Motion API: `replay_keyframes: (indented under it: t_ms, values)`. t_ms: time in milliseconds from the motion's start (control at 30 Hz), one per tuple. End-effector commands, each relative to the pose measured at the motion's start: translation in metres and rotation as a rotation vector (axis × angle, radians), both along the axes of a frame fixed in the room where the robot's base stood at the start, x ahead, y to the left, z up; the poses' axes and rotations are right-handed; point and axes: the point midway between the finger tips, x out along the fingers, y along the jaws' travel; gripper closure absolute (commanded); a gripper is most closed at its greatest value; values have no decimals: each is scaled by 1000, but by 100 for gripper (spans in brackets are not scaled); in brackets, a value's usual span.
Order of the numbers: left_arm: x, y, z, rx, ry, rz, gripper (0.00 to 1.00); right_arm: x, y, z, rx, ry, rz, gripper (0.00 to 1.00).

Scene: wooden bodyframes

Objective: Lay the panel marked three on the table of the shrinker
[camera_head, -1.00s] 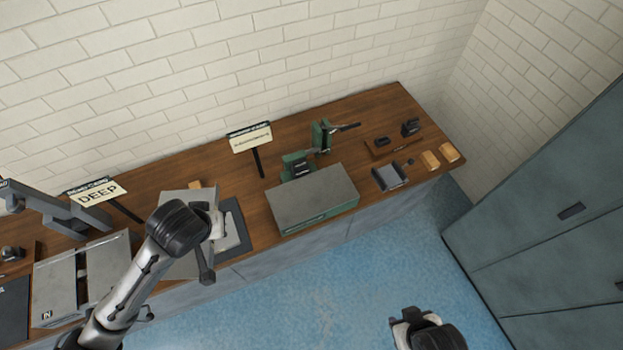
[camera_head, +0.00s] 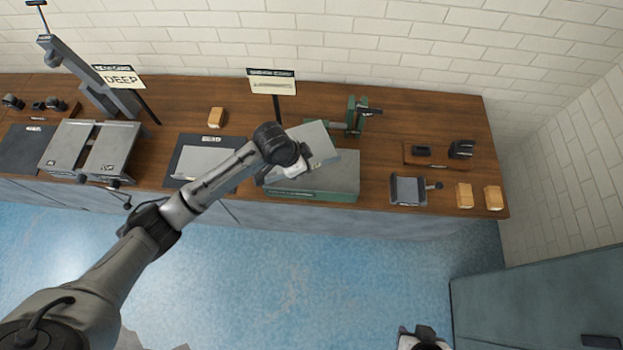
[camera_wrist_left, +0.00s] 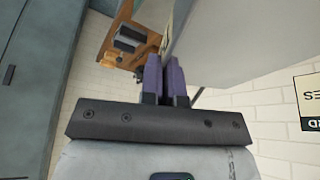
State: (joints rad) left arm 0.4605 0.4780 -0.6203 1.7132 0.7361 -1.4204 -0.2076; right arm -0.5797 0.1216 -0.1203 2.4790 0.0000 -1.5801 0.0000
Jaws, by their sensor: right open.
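My left gripper (camera_head: 303,162) is shut on a flat grey panel (camera_head: 318,142), gripped at its edge and tilted. In the head view it appears over the grey tabletop (camera_head: 335,180) of the green machine (camera_head: 355,115). Whether it touches that top I cannot tell. In the left wrist view the dark purple fingers (camera_wrist_left: 166,80) are close together at the edge of the panel (camera_wrist_left: 240,40). No number can be read on the panel. My right gripper (camera_head: 418,338) is open at the bottom edge of the head view, away from the bench and only partly visible.
A light sheet (camera_head: 198,162) lies on a dark mat left of the green machine. Further left stands a grey machine with a "DEEP" sign (camera_head: 120,78). A small grey vise-like tray (camera_head: 408,190) and wooden blocks (camera_head: 465,195) are at the right.

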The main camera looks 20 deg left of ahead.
Motion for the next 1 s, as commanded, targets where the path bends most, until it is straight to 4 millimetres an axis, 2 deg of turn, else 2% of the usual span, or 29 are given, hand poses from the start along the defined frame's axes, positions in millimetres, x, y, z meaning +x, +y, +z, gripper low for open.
replay_keyframes:
  t_ms: [33,100,300,533,767,1000]
  values:
    - [7,-1,-26,0,1,-63,100,0,1,-18,2,0,0,57]
    - [14,-4,-47,0,0,-156,100,0,1,-28,3,1,-1,57]
    - [29,-7,-90,0,-4,-345,100,0,3,-47,9,0,-5,57]
    - [34,-8,-110,2,-6,-434,100,0,2,-55,8,0,-4,57]
    - [35,-8,-118,3,-7,-441,100,0,0,-62,0,-1,0,57]
    - [34,-8,-134,4,-6,-440,100,0,-2,-79,-6,-1,3,57]
